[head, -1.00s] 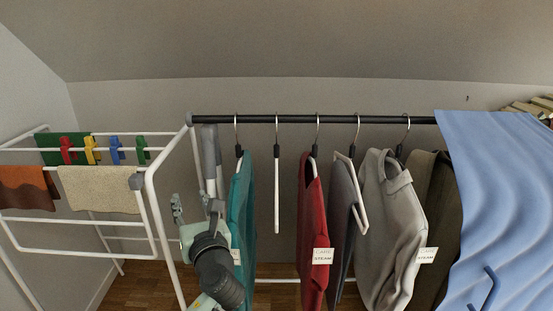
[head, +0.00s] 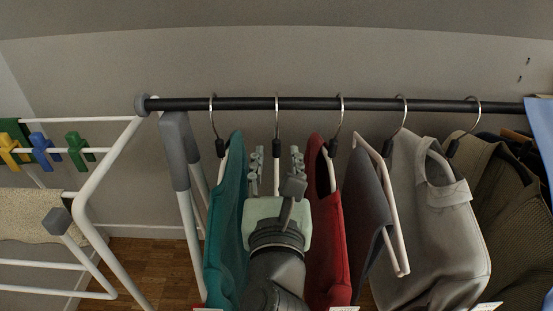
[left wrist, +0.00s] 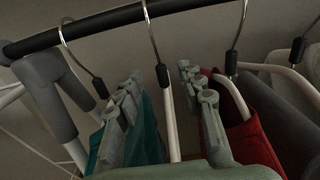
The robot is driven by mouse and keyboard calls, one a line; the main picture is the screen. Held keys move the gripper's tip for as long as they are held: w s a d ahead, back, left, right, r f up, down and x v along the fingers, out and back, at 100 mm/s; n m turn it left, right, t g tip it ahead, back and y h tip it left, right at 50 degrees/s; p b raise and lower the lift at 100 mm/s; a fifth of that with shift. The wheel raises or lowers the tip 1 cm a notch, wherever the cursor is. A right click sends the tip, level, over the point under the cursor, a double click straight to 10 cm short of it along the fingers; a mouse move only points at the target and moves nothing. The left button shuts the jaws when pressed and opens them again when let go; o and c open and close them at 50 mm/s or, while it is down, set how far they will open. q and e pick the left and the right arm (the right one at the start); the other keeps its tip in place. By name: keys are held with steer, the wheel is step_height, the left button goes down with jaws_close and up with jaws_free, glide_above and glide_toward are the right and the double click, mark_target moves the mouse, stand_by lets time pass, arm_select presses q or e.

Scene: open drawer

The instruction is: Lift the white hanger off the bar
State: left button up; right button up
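The bare white hanger (head: 276,178) hangs edge-on from the black bar (head: 240,104) by its metal hook, between a teal garment (head: 228,220) and a red garment (head: 330,230). My left gripper (head: 277,166) is in front of it, open, with one finger on each side. In the left wrist view, the hanger (left wrist: 171,125) runs between the spread fingers of my gripper (left wrist: 165,100), below its black hook collar. A gap shows on both sides there. The hanger's lower part is hidden behind the gripper. My right gripper is out of view.
Grey trousers (head: 369,210) on another white hanger, a light grey garment (head: 430,225) and an olive one (head: 510,220) hang further right. A drying rack with clothespins (head: 77,150) stands at the left. Teal and red garments leave little room beside my gripper.

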mark_target(277, 144)
arm_select(q)
steer(key=w, duration=0.6)
steer(key=shift+w+f, duration=0.25)
steer(key=shift+f, duration=0.1)
jaws_close()
